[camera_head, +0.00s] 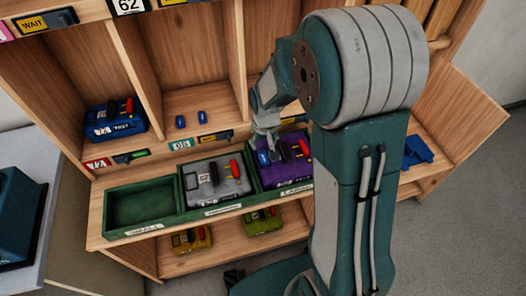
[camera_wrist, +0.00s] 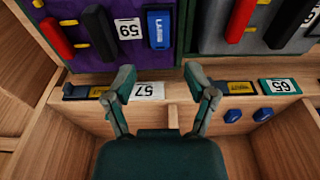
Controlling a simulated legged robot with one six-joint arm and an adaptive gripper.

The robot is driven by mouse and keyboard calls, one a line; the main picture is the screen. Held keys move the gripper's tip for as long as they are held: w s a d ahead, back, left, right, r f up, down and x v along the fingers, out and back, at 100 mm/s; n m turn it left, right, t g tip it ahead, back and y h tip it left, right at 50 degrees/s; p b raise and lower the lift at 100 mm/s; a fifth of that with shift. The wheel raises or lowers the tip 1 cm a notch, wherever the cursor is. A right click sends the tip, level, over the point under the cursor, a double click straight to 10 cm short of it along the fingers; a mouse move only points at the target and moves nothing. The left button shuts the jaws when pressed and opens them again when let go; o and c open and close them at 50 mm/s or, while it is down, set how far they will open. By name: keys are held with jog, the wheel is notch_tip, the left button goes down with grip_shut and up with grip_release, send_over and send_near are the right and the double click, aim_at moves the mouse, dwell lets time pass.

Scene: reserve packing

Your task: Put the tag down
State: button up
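My gripper (camera_wrist: 158,74) is open, with nothing between its fingertips. In the head view my gripper (camera_head: 266,135) hangs just above the purple pack (camera_head: 292,170), partly covering it. A blue tag (camera_wrist: 158,28) with white lettering lies on the purple pack (camera_wrist: 110,55), just beyond the fingertips and beside a white 59 label. It appears to be the blue piece (camera_head: 263,157) in the head view. Two more small blue tags (camera_head: 180,121) lie in an empty cubby, and show in the wrist view (camera_wrist: 233,115).
A green tray (camera_head: 142,230) at left is empty. A grey pack (camera_head: 214,187) marked 62 sits in the middle tray. A blue pack (camera_head: 115,120) stands in the left cubby. Yellow (camera_head: 191,240) and olive (camera_head: 263,221) packs sit below. Wooden dividers flank the cubbies.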

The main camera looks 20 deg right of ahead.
jog(key=s+r+t, duration=0.1)
jog(key=s+r, duration=0.3)
jog(key=r, duration=0.4)
jog(key=s+r+t, duration=0.1)
jog(key=s+r, duration=0.4)
jog(key=r, duration=0.3)
jog(key=s+r+t, duration=0.2)
jog(key=s+r, duration=0.3)
jog(key=s, duration=0.6)
jog(key=shift+r, duration=0.15)
